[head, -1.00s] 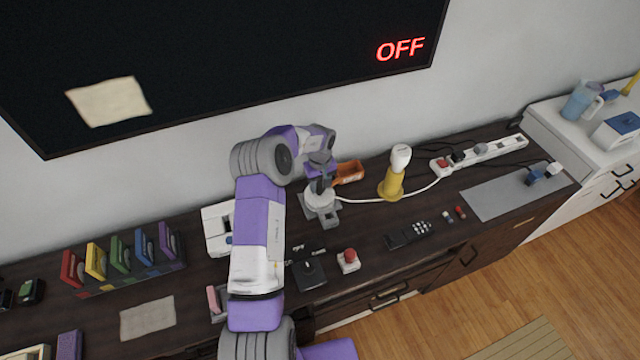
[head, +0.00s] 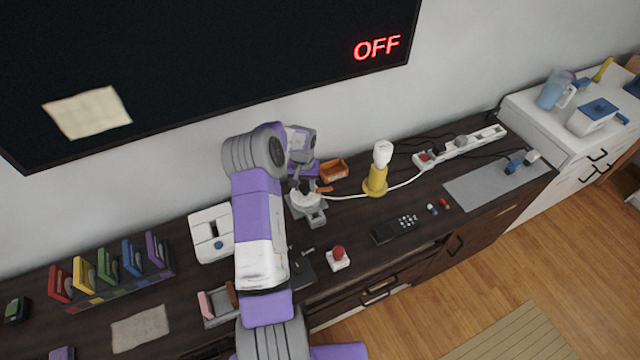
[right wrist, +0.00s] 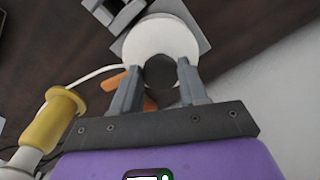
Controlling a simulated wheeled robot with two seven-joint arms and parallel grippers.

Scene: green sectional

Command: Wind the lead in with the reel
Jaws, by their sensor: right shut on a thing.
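The reel (head: 307,201) is a white round drum on a grey base, standing on the dark cabinet top. My right gripper (head: 301,186) is over it, fingers pointing down. In the right wrist view, my right gripper (right wrist: 160,80) is shut on a dark round knob (right wrist: 161,70) at the rim of the white drum (right wrist: 150,38). An orange piece shows beside and behind the fingers. The white lead (head: 345,198) runs from the reel past a yellow stand (head: 375,183) with a white top, toward the white power strip (head: 465,146). My left gripper is out of view.
An orange tray (head: 333,169) stands just behind the reel. A red button (head: 338,259) and a black remote (head: 394,229) lie in front. A white device (head: 211,234) is to the left. A grey mat (head: 480,184) lies at the right.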

